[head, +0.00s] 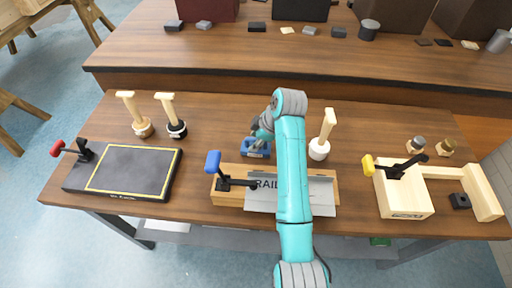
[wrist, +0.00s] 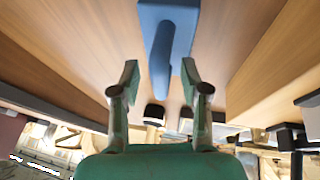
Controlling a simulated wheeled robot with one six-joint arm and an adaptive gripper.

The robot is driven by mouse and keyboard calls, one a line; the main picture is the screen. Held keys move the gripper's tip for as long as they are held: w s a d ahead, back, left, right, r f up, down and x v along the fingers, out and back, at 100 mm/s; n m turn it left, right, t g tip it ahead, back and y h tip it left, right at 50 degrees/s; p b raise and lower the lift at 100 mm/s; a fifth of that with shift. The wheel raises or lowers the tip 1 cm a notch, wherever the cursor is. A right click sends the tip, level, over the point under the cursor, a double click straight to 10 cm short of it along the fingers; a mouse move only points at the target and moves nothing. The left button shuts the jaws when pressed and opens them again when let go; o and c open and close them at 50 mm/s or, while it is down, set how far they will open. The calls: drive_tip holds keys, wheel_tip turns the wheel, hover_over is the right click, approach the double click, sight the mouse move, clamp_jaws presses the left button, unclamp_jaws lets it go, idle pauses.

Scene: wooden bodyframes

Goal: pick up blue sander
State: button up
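The blue sander (head: 257,149) lies on the wooden workbench (head: 220,120), just behind the metal-topped rail block. In the head view my gripper (head: 259,131) is right at the sander, and the teal arm hides part of the area beside it. In the wrist view the sander (wrist: 168,38) is at the top centre, with its grip reaching down between the two green fingers. My gripper (wrist: 158,76) is open there, with a finger on each side of the grip. The right finger looks very close to it; I cannot tell whether it touches.
A rail block (head: 226,196) with a blue-handled clamp stands in front. A white-based wooden-handled tool (head: 319,149) stands to the right, two similar tools (head: 142,127) to the left. A black panel (head: 122,169) lies at left, a wooden fixture (head: 404,196) at right.

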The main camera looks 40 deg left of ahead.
clamp_jaws()
wheel_tip(320, 180, up, 10)
drive_tip(key=shift+r, duration=0.1)
idle(0.5)
drive_tip(key=c, duration=0.7)
unclamp_jaws()
clamp_jaws()
